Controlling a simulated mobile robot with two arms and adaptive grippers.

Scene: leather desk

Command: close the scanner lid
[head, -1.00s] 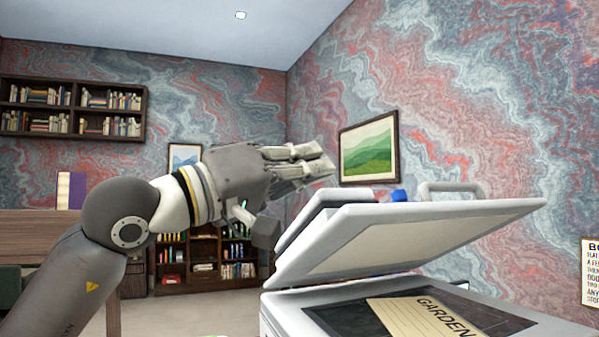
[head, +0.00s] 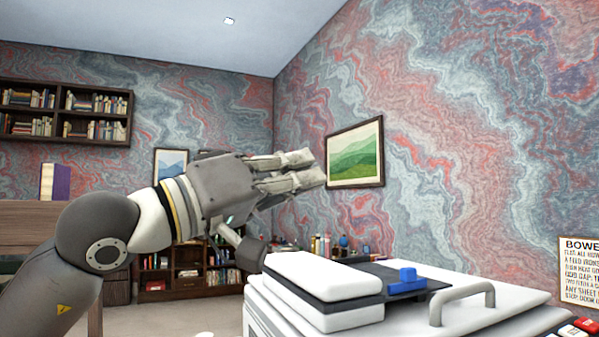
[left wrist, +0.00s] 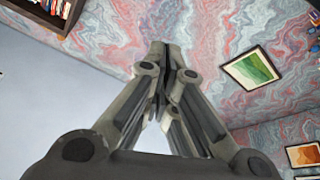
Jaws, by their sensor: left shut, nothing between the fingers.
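The scanner (head: 258,321) stands at the lower right of the head view. Its white lid (head: 450,322) lies down over the scanner bed, and the bed's glass and the paper on it are hidden. A grey handle (head: 462,298) and a part with a blue piece (head: 406,281) sit on top of the lid. My left gripper (head: 318,168) is above and behind the lid's left side, apart from it. Its fingers are together and empty, as the left wrist view (left wrist: 165,50) also shows. My right gripper is not in view.
Bookshelves (head: 65,112) and a low bookcase (head: 190,270) stand at the far wall. The air around my left gripper is clear.

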